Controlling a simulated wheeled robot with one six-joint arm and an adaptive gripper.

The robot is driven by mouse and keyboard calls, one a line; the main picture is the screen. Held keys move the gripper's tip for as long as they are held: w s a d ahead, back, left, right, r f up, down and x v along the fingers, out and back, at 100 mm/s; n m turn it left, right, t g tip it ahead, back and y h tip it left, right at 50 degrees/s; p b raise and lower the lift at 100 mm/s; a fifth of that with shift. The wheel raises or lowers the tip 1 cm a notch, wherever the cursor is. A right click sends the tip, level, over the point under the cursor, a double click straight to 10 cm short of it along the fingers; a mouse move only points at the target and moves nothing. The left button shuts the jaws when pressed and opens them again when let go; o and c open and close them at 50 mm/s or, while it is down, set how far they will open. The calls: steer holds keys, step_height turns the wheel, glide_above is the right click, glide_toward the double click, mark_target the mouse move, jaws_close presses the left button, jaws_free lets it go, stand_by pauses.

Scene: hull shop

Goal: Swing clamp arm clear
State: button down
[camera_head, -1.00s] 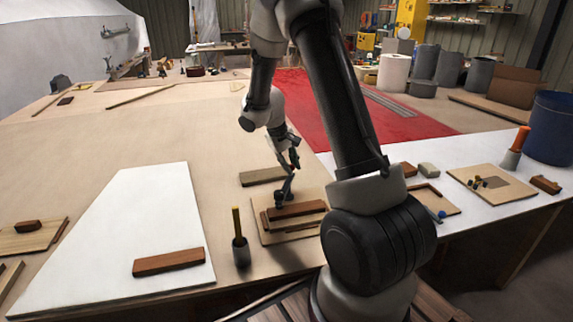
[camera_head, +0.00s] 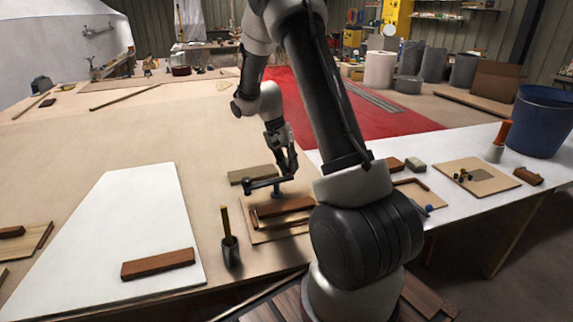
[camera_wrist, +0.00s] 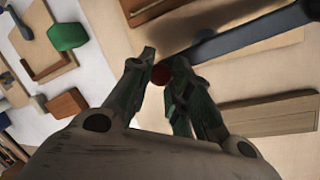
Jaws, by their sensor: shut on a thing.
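The clamp arm (camera_head: 262,184) is a dark bar on a short post, standing at the rear of a light wooden board (camera_head: 262,236). It lies roughly left to right, behind a reddish-brown block (camera_head: 287,207) on that board. My gripper (camera_head: 291,172) is at the bar's right end. In the wrist view the bar appears blue-grey (camera_wrist: 230,38) and runs up and right from a red knob (camera_wrist: 161,75). The gripper (camera_wrist: 164,66) is shut on this knob, with a finger on each side. The post's foot is partly hidden in the head view.
A wooden plank (camera_head: 250,174) lies just behind the clamp. A grey cup (camera_head: 231,252) with a stick stands at front left, beside a white panel (camera_head: 110,235) bearing a brown block (camera_head: 158,263). The tabletop left of the clamp is clear.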

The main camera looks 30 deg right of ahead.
steer(key=shift+s+a+m+y, duration=0.1)
steer(key=shift+s+m+y, duration=0.2)
steer(key=shift+m, duration=0.5)
steer(key=shift+s+a+m+y, duration=0.1)
steer(key=shift+s+m+y, duration=0.2)
steer(key=shift+m, duration=0.5)
steer(key=shift+s, duration=0.1)
steer(key=c, duration=1.3)
jaws_free()
steer(key=v, duration=1.2)
steer(key=shift+a+f, duration=0.1)
